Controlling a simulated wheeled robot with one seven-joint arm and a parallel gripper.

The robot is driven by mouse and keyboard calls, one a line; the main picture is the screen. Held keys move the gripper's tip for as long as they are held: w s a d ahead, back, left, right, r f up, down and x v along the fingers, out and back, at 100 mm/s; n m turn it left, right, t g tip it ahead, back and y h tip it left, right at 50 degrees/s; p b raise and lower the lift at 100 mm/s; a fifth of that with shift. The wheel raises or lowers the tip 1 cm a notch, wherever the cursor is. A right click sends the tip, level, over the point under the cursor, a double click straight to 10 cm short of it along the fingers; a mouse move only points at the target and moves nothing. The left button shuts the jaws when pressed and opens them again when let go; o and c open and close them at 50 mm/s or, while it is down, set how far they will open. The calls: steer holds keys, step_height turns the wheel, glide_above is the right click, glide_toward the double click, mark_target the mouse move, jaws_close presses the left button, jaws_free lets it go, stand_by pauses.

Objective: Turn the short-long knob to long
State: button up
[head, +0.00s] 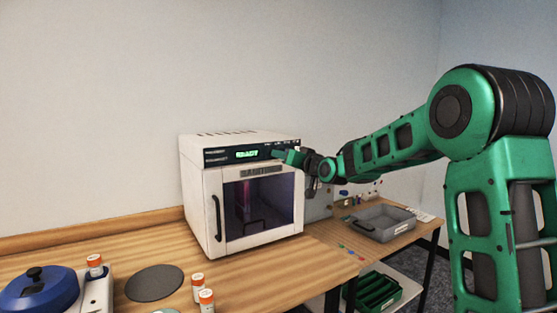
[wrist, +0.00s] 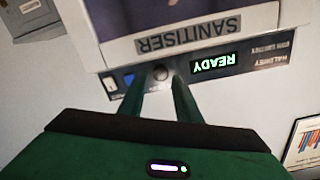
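The white sanitiser (head: 265,240) stands on the wooden bench, with a black control panel (head: 222,157) along its top front. Its green display reads READY. In the wrist view, which is upside down, a small round grey knob (wrist: 160,72) sits on the panel beside the READY display (wrist: 214,64). My gripper (wrist: 158,84) has its two green fingers apart, one on either side of the knob. I cannot tell whether they touch it. In the head view my gripper (head: 287,155) is at the panel's right end and hides the knob. The short-long markings are not readable.
A white switch (wrist: 111,84) and a blue one (wrist: 128,79) lie close to the knob on the panel. The sanitiser door (head: 232,230) is closed. A grey tray (head: 380,222) stands to the right, and several orange-capped bottles (head: 207,300) stand in front.

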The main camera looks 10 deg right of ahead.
steer(key=v, duration=0.7)
steer(key=shift+d+f, duration=0.1)
steer(key=s+d+f+m+g+h, duration=0.1)
steer(key=s+d+f+g+h, duration=0.2)
steer(key=s+f, duration=0.4)
steer(key=s+d+f+g+h, duration=0.1)
steer(key=s+d+f+g, duration=0.25)
steer(key=s+d, duration=0.4)
steer(key=s+d+f+m+g+h, duration=0.1)
steer(key=s+d+f+g+h, duration=0.15)
steer(key=s+f, duration=0.55)
steer(key=s+f+m+g, duration=0.1)
steer(key=s+f+g, duration=0.2)
steer(key=s, duration=1.2)
steer(key=s+d+f+m+g+y, duration=0.1)
steer(key=s+g, duration=0.4)
steer(key=s, duration=1.1)
step_height(320, 180, down, 2)
steer(key=shift+s+d+f+m, duration=0.1)
steer(key=shift+s+d+m, duration=0.05)
steer(key=shift+m, duration=0.55)
steer(key=shift+y, duration=0.25)
